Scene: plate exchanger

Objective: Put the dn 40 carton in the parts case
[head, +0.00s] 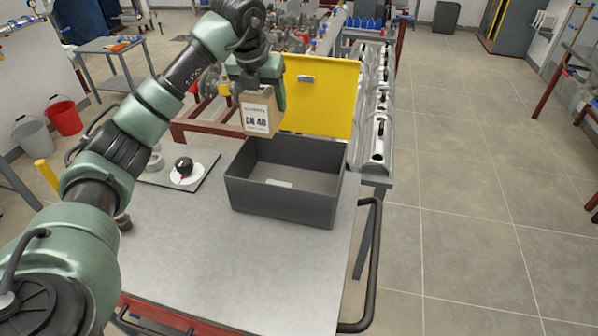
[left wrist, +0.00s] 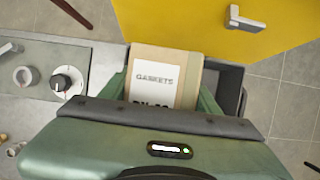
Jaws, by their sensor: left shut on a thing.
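The DN 40 carton (head: 259,113) is a brown box with a white label. My left gripper (head: 262,92) is shut on it and holds it in the air above the back left part of the parts case. In the left wrist view the carton (left wrist: 165,75) shows its "GASKETS" label between the fingers. The parts case (head: 280,205) is a dark grey open box with a raised yellow lid (head: 320,95) at its back, standing on the cart top. The case floor shows only a small light patch. My right gripper is not in view.
The metal cart top (head: 230,270) is clear in front of the case. A black mat with a white round dial and black knob (head: 184,168) lies to the left of the case. A row of metal plates (head: 378,130) stands behind right. A dark handle rail (head: 375,250) edges the cart.

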